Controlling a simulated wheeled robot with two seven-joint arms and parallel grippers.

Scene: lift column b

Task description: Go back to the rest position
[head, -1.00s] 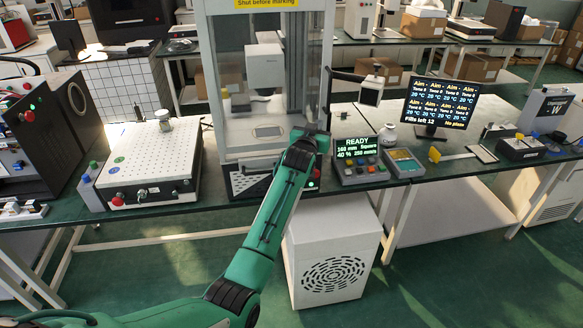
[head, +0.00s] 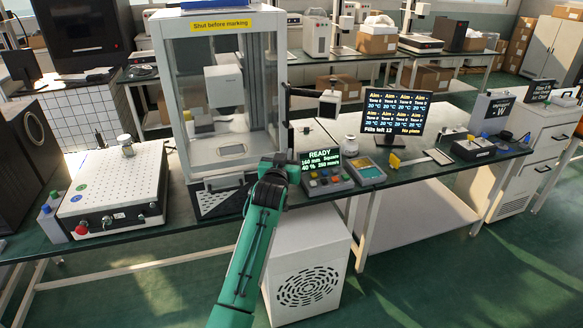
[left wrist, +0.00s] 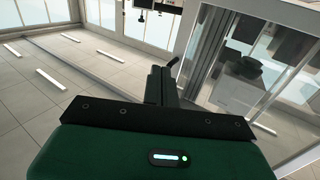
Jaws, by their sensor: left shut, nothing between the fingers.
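My left gripper (head: 283,158) is at the end of the green arm, in front of the lower right corner of the marking cabinet (head: 222,20). In the head view its fingers are mostly hidden by the wrist. In the left wrist view the dark fingers (left wrist: 160,84) are together and hold nothing. A glazed panel of the cabinet fills the right of that view. I cannot tell from these views whether the gripper touches the cabinet. My right gripper is in neither view.
The control box with the READY display (head: 324,180) stands just right of my left gripper. A camera-like head on an arm (head: 329,104) is above it. The monitor (head: 396,115) is further right. A perforated white plate box (head: 112,185) stands left. Open floor lies in front.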

